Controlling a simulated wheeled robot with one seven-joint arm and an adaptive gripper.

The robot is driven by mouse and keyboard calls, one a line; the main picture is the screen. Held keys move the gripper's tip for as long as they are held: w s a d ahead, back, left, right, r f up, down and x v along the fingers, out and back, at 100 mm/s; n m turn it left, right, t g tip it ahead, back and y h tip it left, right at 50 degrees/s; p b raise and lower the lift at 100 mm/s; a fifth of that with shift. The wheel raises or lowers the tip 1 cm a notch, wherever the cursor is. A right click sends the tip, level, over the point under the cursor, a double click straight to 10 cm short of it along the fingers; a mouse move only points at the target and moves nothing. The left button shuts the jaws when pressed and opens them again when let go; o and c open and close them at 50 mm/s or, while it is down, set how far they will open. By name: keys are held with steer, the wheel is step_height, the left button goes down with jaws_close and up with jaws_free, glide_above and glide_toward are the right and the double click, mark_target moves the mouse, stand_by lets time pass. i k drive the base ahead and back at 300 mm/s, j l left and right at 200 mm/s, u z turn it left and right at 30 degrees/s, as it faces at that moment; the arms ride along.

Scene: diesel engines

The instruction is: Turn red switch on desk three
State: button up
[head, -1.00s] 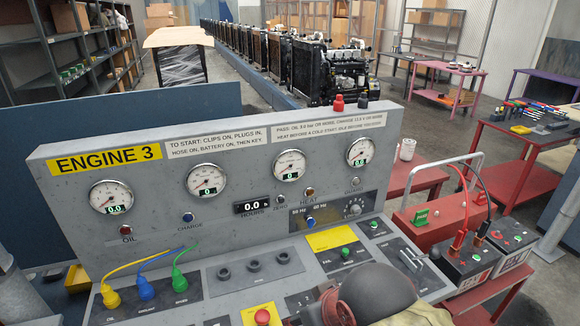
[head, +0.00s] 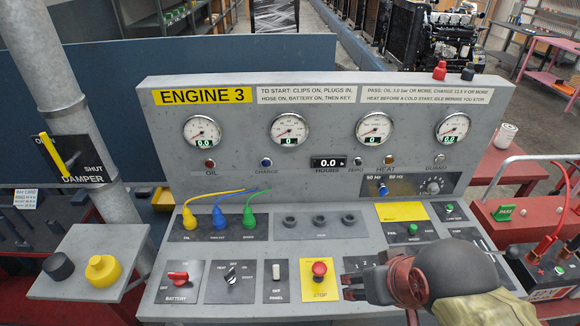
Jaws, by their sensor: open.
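The desk labelled ENGINE 3 (head: 205,96) fills the middle of the head view. A red rotary switch (head: 178,279) marked BATTERY sits on the lower left panel of its sloped top. A red mushroom button (head: 319,268) marked STOP sits on a yellow plate to its right. My gripper (head: 385,288) is at the lower right of the desk top, over the panels right of the STOP plate, well apart from the BATTERY switch. It is open, and I see nothing held. My wrist hides part of the right-hand panels.
Yellow, blue and green plugs (head: 220,218) with cables stand up above the BATTERY switch. A key switch (head: 231,270) and a white PANEL switch (head: 276,270) lie between BATTERY and STOP. A damper post (head: 60,80) stands at the left. A red battery cart (head: 510,215) is at the right.

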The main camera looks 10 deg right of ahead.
mark_target(179, 278)
steer(key=u, duration=1.35)
steer(key=i+j+z, duration=0.35)
steer(key=j, duration=0.25)
